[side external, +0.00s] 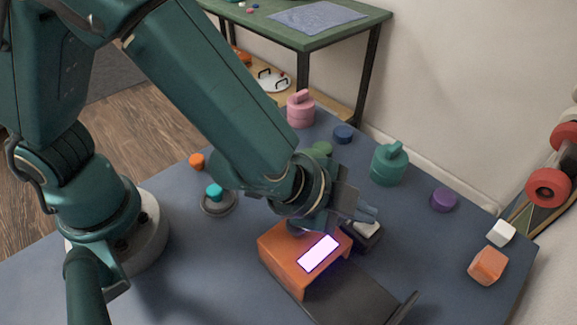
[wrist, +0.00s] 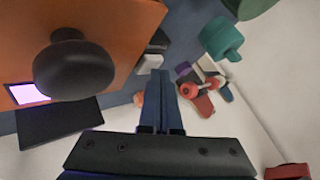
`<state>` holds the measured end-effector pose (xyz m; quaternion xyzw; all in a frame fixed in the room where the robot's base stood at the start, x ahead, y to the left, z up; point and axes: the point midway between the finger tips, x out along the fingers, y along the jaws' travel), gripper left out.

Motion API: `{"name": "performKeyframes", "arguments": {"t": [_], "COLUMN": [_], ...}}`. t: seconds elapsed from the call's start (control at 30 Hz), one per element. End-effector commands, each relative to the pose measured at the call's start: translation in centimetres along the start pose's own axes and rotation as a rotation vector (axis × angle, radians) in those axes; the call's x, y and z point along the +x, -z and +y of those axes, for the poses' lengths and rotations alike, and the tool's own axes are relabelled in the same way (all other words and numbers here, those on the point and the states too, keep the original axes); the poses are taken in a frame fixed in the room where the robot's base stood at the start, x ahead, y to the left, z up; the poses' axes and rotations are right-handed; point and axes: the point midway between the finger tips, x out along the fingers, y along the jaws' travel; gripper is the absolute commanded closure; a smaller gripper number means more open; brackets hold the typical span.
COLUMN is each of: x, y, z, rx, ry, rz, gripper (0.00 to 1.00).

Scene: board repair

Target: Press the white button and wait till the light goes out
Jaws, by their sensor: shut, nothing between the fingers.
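The white button (side external: 368,229) sits on a small dark block beside an orange box (side external: 275,248). It also shows in the wrist view (wrist: 158,40), just beyond my fingertips. The light is a rectangular panel (side external: 319,253) on the orange box, glowing white-violet. It is also lit in the wrist view (wrist: 28,93). My gripper (side external: 368,213) is shut and empty, with its fingertips close above the button in the side view. It also shows in the wrist view (wrist: 159,74). I cannot tell whether the fingertips touch the button.
A black knob (wrist: 73,66) stands on the orange box close to my gripper. A dark plate (side external: 362,290) extends in front of the box. A teal pot (side external: 389,165), a purple disc (side external: 444,199), an orange block (side external: 488,266) and a white block (side external: 501,233) stand on the blue table.

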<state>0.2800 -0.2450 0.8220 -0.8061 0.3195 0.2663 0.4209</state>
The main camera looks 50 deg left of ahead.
Motion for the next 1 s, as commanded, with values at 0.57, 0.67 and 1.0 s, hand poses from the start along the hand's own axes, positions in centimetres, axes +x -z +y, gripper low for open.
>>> {"name": "performKeyframes", "arguments": {"t": [0.57, 0.67, 1.0], "x": [-0.8, -1.1, -3.4], "y": [0.7, 0.9, 2.5], "z": [-0.6, -0.9, -2.5], "rx": [0.000, -0.003, -0.007], "ry": [-0.001, 0.002, 0.004], "rz": [0.003, 0.003, 0.003], "gripper": [1.00, 1.00, 1.00]}}
